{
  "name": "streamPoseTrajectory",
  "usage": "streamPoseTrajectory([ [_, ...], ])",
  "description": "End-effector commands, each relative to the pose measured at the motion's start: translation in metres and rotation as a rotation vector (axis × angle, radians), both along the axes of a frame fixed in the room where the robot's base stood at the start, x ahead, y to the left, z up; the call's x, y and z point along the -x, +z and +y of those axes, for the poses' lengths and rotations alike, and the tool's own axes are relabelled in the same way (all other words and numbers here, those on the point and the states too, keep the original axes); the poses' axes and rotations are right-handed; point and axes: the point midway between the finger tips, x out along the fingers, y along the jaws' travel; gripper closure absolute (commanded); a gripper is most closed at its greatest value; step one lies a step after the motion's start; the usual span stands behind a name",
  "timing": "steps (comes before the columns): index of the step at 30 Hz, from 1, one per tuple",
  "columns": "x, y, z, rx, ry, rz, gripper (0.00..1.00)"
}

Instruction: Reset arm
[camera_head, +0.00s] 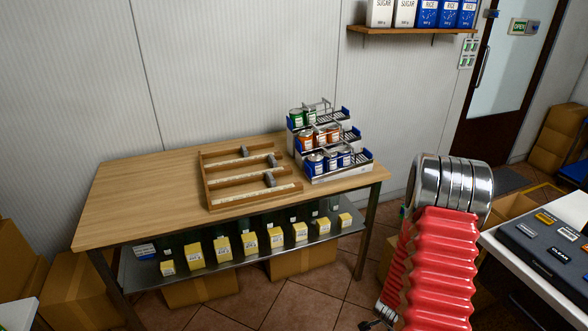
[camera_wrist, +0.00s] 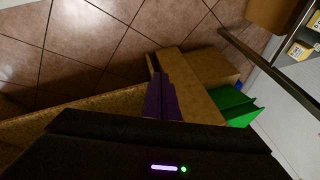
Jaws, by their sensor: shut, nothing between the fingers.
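My gripper (camera_wrist: 165,138) shows as a wide dark body along the bottom of the wrist view, with a small purple light bar and a green light on it. It is shut and holds nothing. It hangs over the tiled floor and some cardboard. My red ribbed arm with its chrome joint stands at the right of the head view. My gripper cannot be made out there.
A wooden table (camera_head: 130,195) bears a wooden divided tray (camera_head: 235,201) and a tiered rack (camera_head: 345,175) of cans. Yellow packets (camera_head: 222,249) stand on its lower shelf. A counter (camera_head: 525,265) is at right. In the wrist view, a cardboard box (camera_wrist: 195,90) lies below.

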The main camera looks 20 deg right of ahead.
Motion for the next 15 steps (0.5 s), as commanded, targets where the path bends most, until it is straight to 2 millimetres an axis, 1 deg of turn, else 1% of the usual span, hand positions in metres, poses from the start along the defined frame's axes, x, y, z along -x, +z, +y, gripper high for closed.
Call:
streamPoseTrajectory([
  [1, -0.007, 0.01, 0.01, -0.021, 0.059, 0.012, 1.0],
  [6, -0.021, 0.04, 0.047, -0.094, 0.265, 0.067, 1.0],
  [10, -0.027, 0.065, 0.073, -0.134, 0.418, 0.103, 1.0],
  [15, -0.029, 0.1, 0.105, -0.17, 0.608, 0.147, 1.0],
])
